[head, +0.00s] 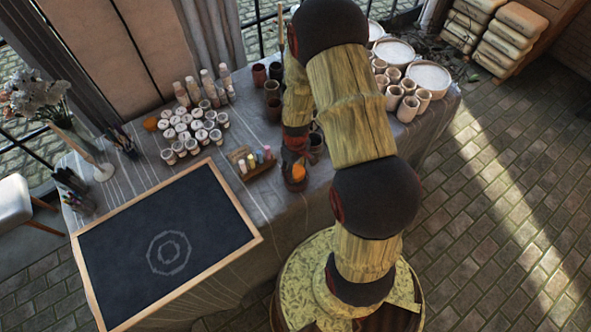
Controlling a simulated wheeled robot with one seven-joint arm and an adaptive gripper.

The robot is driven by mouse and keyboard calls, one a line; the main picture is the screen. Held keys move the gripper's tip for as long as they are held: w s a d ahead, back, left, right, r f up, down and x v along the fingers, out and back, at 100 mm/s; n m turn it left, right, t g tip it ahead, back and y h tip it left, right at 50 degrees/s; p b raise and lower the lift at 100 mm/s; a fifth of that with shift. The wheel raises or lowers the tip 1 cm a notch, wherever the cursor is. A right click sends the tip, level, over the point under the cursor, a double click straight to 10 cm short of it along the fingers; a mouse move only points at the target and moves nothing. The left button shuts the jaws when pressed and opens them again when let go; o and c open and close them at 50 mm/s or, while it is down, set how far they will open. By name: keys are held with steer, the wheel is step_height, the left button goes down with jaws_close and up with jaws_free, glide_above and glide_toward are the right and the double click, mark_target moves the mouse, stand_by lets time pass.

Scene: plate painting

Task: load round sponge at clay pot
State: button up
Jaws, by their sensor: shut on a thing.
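My gripper (296,183) is low over the table's front edge, to the right of the small chalk tray, and points down. It is shut on a small orange rounded thing (298,172), which looks like the round sponge; the fingers hide part of it. Several dark brown clay pots stand behind my gripper: one (259,75) at the back left of the group, one (272,90) in front of it. Another dark pot (316,143) is just behind and right of my gripper, partly hidden by my arm. I cannot tell which pot is the task's.
A black chalkboard (120,240) with white chalk rings lies at the front left. A wooden tray of chalks (250,163) is close left of my gripper. Several small white-lidded jars (190,128) stand behind it. An orange lump (150,124) lies beside the jars. Pale pots (408,108) stand right.

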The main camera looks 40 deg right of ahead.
mark_target(296, 170)
steer(key=shift+f+b, duration=0.3)
steer(key=shift+f, duration=0.15)
stand_by(1.1)
steer(key=shift+r, duration=0.1)
steer(key=shift+r+p, duration=2.45)
steer(key=shift+r, duration=1.05)
